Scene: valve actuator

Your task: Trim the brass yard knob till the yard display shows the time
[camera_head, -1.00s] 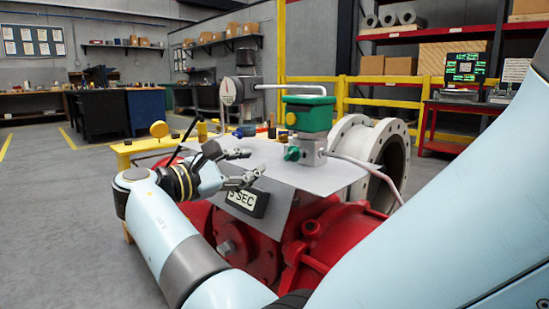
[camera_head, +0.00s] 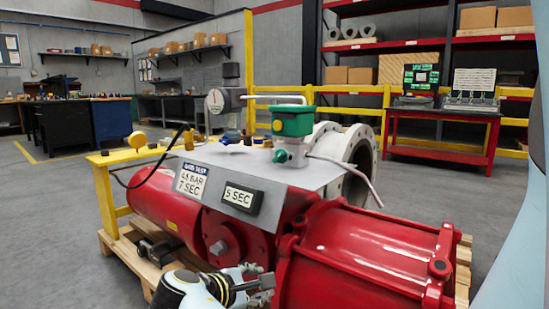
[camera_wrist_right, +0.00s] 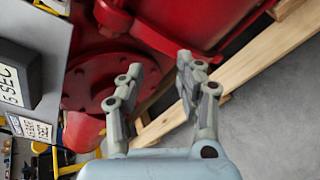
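The yard display (camera_head: 241,198) reads "5 SEC" on the grey sloping plate (camera_head: 320,172); its edge shows in the right wrist view (camera_wrist_right: 12,88). A card (camera_head: 189,181) beside it reads "4.5 BAR 7 SEC". A small brass-coloured piece (camera_head: 188,140) stands at the plate's back left; I cannot tell whether it is the yard knob. My right gripper (camera_head: 262,283) is low before the red body, below the display and clear of the plate. In the right wrist view its fingers (camera_wrist_right: 160,72) are apart with nothing between them. My left gripper is not in view.
The red actuator (camera_head: 365,250) sits on a wooden pallet (camera_head: 125,247). A green box (camera_head: 292,121) with a bent pipe and a dial gauge (camera_head: 215,101) rise above the plate. A yellow beam (camera_head: 112,157) runs left. Open floor lies to the left.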

